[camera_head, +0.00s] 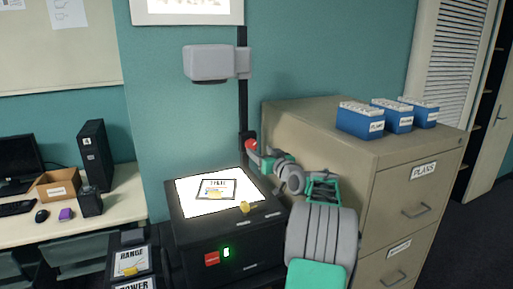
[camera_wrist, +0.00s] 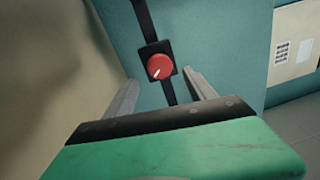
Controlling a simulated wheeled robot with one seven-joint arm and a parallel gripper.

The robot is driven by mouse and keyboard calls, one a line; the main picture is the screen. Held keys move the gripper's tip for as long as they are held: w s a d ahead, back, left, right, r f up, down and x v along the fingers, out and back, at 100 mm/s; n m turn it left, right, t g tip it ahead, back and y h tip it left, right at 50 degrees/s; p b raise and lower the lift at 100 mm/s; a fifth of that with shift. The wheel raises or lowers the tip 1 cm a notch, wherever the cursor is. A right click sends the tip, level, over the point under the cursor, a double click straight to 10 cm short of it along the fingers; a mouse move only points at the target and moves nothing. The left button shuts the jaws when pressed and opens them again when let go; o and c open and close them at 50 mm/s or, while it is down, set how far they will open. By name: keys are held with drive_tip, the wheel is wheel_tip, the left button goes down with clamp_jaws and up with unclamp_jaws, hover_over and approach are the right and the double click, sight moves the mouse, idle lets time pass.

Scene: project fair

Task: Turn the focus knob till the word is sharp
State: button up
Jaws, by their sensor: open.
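The focus knob (camera_wrist: 160,67) is red and round with a white pointer mark, on a black plate on the projector's dark post. In the wrist view it lies ahead, between my open fingers. In the head view the red knob (camera_head: 251,145) sits low on the post, right by the end of my arm. My gripper (camera_wrist: 163,88) is open and empty; I cannot tell if it touches the knob. The overhead projector (camera_head: 222,247) has a lit top with a framed slide (camera_head: 216,189). The screen (camera_head: 188,16) shows at the top edge, its word blurred and cut off.
A beige filing cabinet (camera_head: 310,131) stands close to the right of my arm, with several blue file boxes (camera_head: 360,123) on top. A yellow object (camera_head: 248,207) lies at the lit top's front edge. A desk (camera_head: 118,207) stands at the left.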

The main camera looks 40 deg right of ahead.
sight(253, 145)
drive_tip(key=p+x, duration=0.2)
drive_tip(key=x, duration=0.4)
drive_tip(key=shift+w, duration=0.2)
drive_tip(key=shift+c, duration=0.2)
